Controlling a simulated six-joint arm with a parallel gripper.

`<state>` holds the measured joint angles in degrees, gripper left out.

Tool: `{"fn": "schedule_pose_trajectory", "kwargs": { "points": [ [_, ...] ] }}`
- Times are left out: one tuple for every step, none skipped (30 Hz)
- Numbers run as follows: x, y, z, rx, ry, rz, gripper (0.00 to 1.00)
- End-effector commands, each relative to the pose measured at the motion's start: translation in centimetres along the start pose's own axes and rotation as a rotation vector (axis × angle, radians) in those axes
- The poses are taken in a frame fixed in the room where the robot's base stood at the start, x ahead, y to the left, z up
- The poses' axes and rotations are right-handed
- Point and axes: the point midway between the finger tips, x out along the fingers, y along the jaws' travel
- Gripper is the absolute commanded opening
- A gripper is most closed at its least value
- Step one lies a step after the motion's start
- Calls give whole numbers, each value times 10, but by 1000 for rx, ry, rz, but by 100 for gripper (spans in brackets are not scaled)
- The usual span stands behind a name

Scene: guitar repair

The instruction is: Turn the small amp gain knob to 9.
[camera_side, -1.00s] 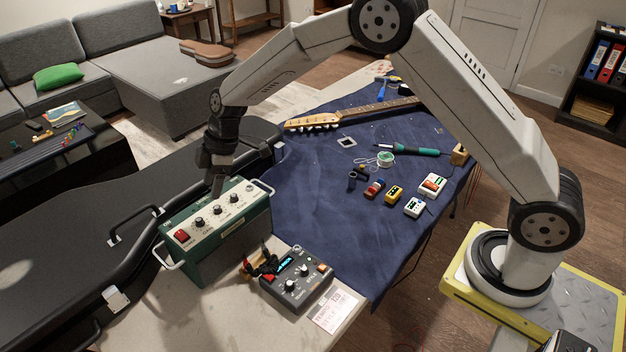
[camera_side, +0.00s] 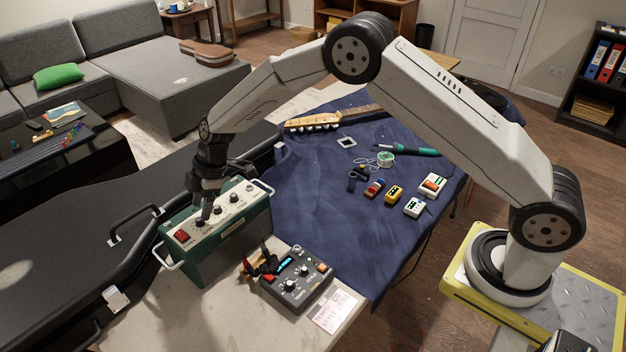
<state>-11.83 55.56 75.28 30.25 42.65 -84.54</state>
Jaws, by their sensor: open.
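The small green amp (camera_side: 232,243) stands on the bench with a pale control panel on top. The panel has a red switch (camera_side: 182,236) at its left end and a row of dark knobs. One knob (camera_side: 217,210) shows near the middle and another knob (camera_side: 233,198) to its right. My gripper (camera_side: 203,217) points down over the panel with its fingertips at the leftmost knob, just right of the red switch. The fingers are open and largely cover that knob. I cannot tell whether they touch it. The knob labels and pointer settings are too small to read.
A dark pedal box (camera_side: 297,283) with a lit display stands right of the amp. The amp has metal handles (camera_side: 168,257) at its ends. A black guitar case (camera_side: 70,240) lies to the left. The blue cloth (camera_side: 310,210) has clear room.

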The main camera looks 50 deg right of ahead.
Motion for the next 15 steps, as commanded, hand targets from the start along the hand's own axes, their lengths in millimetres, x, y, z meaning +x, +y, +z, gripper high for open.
{"fn": "schedule_pose_trajectory", "kwargs": {
  "points": [
    [7,-1,0,0,-1,-2,62],
    [10,0,0,0,-1,-2,62],
    [13,0,0,0,-1,-2,62],
    [16,0,0,0,-1,-2,62],
    [18,0,0,0,-1,-1,62],
    [21,0,0,0,0,-1,62],
    [22,0,0,0,0,0,62],
    [24,0,0,0,0,0,62],
    [26,0,0,0,0,0,62],
    [27,0,0,0,0,0,62],
    [27,0,0,0,0,0,62],
    [28,0,0,0,0,0,62],
    [28,0,0,0,0,0,62],
    [28,0,0,0,0,0,62],
    [28,0,0,0,0,0,62]
  ]
}}
